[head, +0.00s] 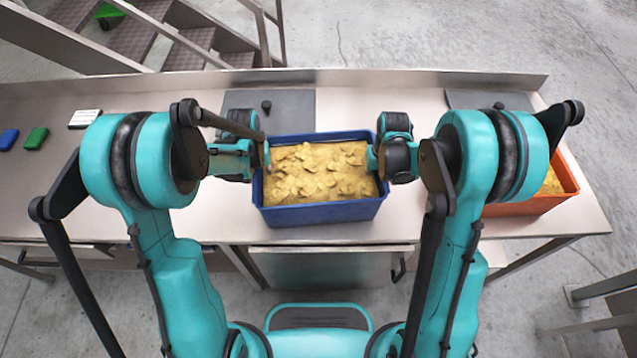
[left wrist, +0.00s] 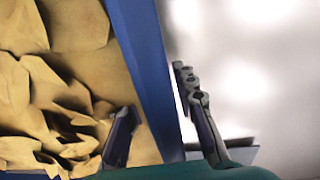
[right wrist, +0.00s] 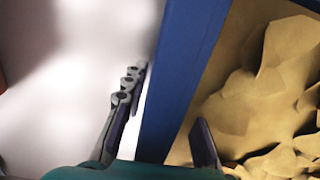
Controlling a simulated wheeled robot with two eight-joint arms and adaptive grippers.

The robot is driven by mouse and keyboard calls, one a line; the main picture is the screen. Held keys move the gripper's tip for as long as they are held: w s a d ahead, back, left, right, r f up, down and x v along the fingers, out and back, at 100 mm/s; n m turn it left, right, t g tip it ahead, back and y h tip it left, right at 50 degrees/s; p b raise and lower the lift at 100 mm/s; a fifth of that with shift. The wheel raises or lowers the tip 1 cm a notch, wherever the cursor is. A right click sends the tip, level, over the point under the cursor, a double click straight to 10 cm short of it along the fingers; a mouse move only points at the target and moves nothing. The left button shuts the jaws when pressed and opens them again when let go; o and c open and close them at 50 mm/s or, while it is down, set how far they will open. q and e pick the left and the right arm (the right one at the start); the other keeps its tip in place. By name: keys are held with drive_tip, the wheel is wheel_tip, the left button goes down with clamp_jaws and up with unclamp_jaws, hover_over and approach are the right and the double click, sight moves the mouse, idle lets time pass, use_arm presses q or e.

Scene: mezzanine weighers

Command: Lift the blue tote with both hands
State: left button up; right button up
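The blue tote (head: 318,214), filled with yellow lumpy material (head: 318,170), stands on the metal bench in the head view. My left gripper (head: 263,156) is at its left wall and my right gripper (head: 375,158) at its right wall. In the left wrist view, the fingers stand apart on either side of the blue wall (left wrist: 145,70), one inside over the material and one outside. In the right wrist view, the fingers likewise straddle the opposite wall (right wrist: 185,80), with a gap on the inner side. Both grippers look open; the fingertips' far sides are partly hidden.
An orange tote (head: 530,207) stands at the right, partly behind my right arm. Dark grey plates (head: 290,103) lie behind the blue tote. Blue (head: 8,139), green (head: 36,138) and white (head: 84,118) items lie at the left. A raised metal edge (head: 400,79) runs along the back.

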sight(260, 171)
use_arm(q)
clamp_jaws()
use_arm(e)
clamp_jaws()
use_arm(q)
drive_tip(key=shift+r, duration=0.1)
use_arm(e)
drive_tip(key=shift+r, duration=0.1)
